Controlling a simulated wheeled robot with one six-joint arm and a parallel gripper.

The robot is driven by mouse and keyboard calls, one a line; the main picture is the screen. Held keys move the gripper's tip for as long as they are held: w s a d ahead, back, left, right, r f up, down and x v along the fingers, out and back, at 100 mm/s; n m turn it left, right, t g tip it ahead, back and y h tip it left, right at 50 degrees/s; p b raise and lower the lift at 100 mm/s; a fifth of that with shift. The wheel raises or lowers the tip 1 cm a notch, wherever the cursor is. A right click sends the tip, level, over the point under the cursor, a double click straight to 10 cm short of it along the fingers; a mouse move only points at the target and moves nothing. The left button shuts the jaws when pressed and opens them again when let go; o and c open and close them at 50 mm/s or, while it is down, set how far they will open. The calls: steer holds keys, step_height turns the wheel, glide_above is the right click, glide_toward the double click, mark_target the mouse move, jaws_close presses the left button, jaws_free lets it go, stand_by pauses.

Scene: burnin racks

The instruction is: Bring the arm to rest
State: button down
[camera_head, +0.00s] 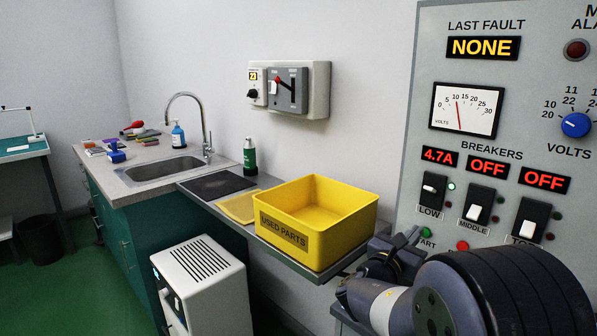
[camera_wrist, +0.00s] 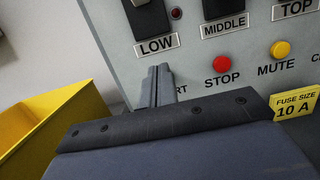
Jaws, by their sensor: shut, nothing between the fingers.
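My gripper (camera_wrist: 158,86) is shut and empty in the wrist view, its two fingers together in front of the panel, over the START label, which it partly hides. In the head view my gripper (camera_head: 418,238) is at the lower right, in front of the control panel (camera_head: 411,130), by the green start button (camera_head: 426,233). I cannot tell whether the fingertips touch the panel. The panel reads NONE for last fault, 4.7A for the low breaker and OFF for middle and top. The green lamp by the low breaker is lit.
An empty yellow USED PARTS bin (camera_head: 283,237) stands on a shelf left of my gripper; its wall (camera_wrist: 62,125) is close in the wrist view. The stop button (camera_wrist: 222,64) and mute button (camera_wrist: 281,49) are right of the fingers. A white cabinet (camera_head: 199,268) stands before the shelf.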

steer(key=shift+v, duration=0.95)
